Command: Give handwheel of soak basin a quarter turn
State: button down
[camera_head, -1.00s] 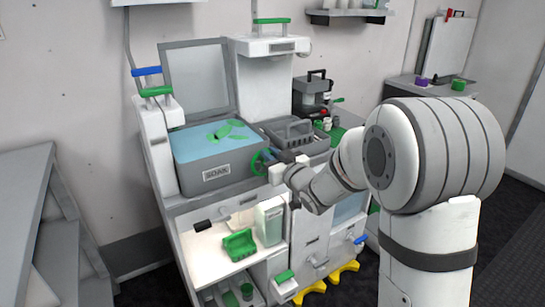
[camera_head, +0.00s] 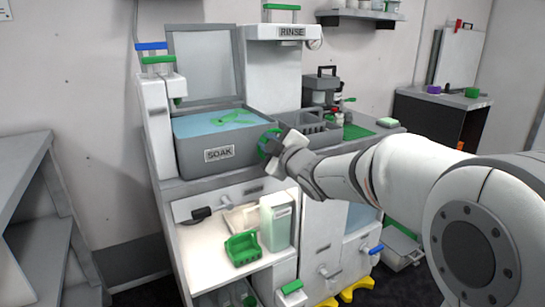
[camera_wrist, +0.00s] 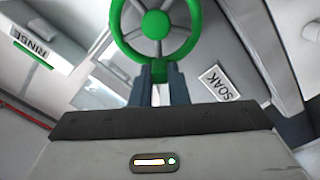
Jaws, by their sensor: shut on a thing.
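The soak basin (camera_head: 190,160) is a grey tub of bluish liquid with green pieces in it and a "SOAK" label on its front. Its green handwheel (camera_wrist: 185,45) has a round rim, spokes and a green hub. In the head view the handwheel (camera_head: 263,143) is at the basin's right front corner, mostly hidden behind my gripper (camera_head: 273,148). In the wrist view my gripper (camera_wrist: 160,75) has both dark fingers close together on the lower rim of the handwheel. The SOAK label (camera_wrist: 219,83) is just right of the fingers.
A grey caddy (camera_head: 308,130) stands right of the basin. A RINSE unit (camera_head: 290,33) rises behind. A grey rack (camera_head: 30,200) stands at left.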

jog(key=f+n+b, duration=0.1)
jog(key=n+b, duration=0.1)
jog(key=b, duration=0.1)
jog(key=f+n+b, duration=0.1)
jog(key=n+b, duration=0.2)
jog(key=f+n+b, duration=0.1)
jog(key=n+b, duration=0.1)
jog(key=b, duration=0.1)
jog(key=shift+s+a+n, duration=0.25)
jog(key=shift+a+n, duration=0.05)
jog(key=shift+a, duration=0.1)
jog(key=c, duration=1.4)
grip_release()
jog(key=p, duration=0.2)
send_near(259, 149)
jog(key=shift+s+d+f, duration=0.1)
jog(key=shift+s+d, duration=0.25)
jog(key=shift+s, duration=0.1)
